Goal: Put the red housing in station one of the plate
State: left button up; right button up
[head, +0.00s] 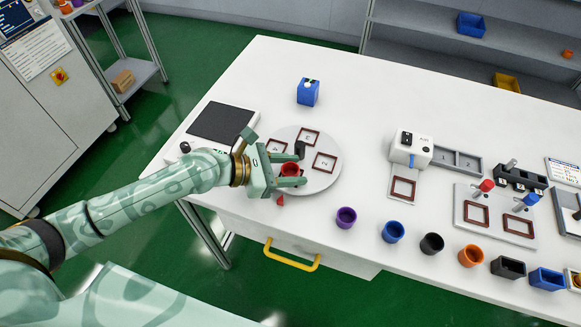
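The red housing (290,170), a small open cup, is between the two fingers of my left gripper (295,170). The fingers lie against its two sides, so the gripper looks shut on it. It is over the front of the round pale plate (318,184). I cannot tell whether its base touches the plate. The plate has brown square frames at its stations; those marked 2 (324,162) and 3 (308,137) show, and another is partly behind the gripper. No frame shows under the housing; the gripper and housing cover that spot. My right gripper is not in view.
A red pointer (281,200) is at the plate's front edge. A black-topped device (222,123) stands left, a blue box (308,92) behind. Purple (346,217), blue (393,231), black (432,243) and orange (471,256) cups line the front edge. A white machine (410,148) stands right.

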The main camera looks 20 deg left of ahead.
pick_arm(q)
jog(key=shift+s+a+r, duration=0.1)
jog(key=shift+r, duration=0.1)
jog(key=v, duration=1)
jog(key=shift+s+a+f, duration=0.15)
jog(key=shift+s, duration=0.05)
jog(key=shift+s+a+r, duration=0.35)
jog(key=shift+a+r, duration=0.1)
dwell(0.4)
